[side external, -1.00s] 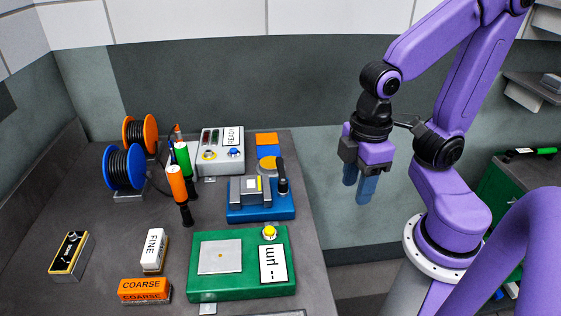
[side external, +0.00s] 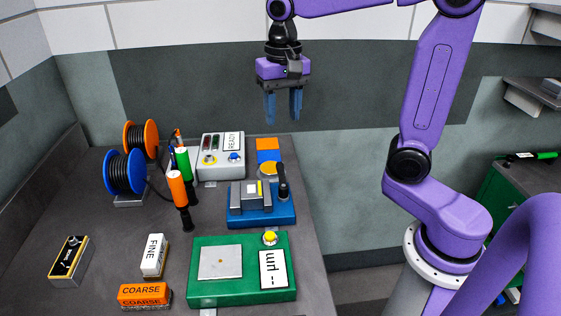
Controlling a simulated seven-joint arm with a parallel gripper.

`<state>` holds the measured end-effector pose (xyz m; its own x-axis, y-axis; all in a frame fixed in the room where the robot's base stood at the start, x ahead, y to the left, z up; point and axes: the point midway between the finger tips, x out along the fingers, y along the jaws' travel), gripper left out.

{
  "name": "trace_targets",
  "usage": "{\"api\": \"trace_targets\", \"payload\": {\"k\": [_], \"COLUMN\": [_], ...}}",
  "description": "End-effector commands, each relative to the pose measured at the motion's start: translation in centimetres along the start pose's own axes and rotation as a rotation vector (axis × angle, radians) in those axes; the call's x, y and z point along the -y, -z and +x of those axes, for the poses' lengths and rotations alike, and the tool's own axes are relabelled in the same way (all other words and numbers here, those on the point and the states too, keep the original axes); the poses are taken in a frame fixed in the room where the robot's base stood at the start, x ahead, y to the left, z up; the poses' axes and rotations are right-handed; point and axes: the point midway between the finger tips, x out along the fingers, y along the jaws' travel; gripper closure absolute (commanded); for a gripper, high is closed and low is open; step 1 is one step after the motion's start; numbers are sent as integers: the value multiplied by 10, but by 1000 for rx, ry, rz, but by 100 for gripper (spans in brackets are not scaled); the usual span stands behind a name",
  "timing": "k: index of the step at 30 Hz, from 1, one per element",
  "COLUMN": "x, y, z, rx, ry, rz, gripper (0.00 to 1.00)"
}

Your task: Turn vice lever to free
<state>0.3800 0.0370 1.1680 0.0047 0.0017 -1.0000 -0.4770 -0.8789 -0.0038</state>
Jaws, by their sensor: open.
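The vice (side external: 250,195) is a grey clamp on a blue base (side external: 263,217), near the right edge of the bench. Its lever (side external: 282,181) is dark with a black knob and stands roughly upright at the vice's right side. An orange and a blue patch (side external: 267,150) lie just behind the vice, with a yellow-orange round part (side external: 269,168) beside the lever. My gripper (side external: 283,105) hangs in the air above and behind the vice, fingers pointing down.
A grey READY box (side external: 222,157) stands behind the vice. A green gauge base (side external: 215,291) is in front. Orange and green-handled tools (side external: 177,190) stand to the left, near two cable spools (side external: 124,171). FINE (side external: 154,254) and COARSE (side external: 144,293) blocks lie at front left.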

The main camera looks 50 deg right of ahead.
Motion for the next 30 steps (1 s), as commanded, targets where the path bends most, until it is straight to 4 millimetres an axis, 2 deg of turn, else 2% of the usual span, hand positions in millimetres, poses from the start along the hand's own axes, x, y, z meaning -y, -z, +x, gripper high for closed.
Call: {"api": "trace_targets", "payload": {"k": [6,11,14,20,30], "x": [-5,-8,-8,-9,-9], "y": [25,31,32,30,30], "z": [-13,-16,-11,18,82], "rx": [2,4,4,7,8], "ry": [-3,-5,-6,-8,-9], "rz": [225,286,292,290,289], "gripper": [54,54,54,54,54]}}
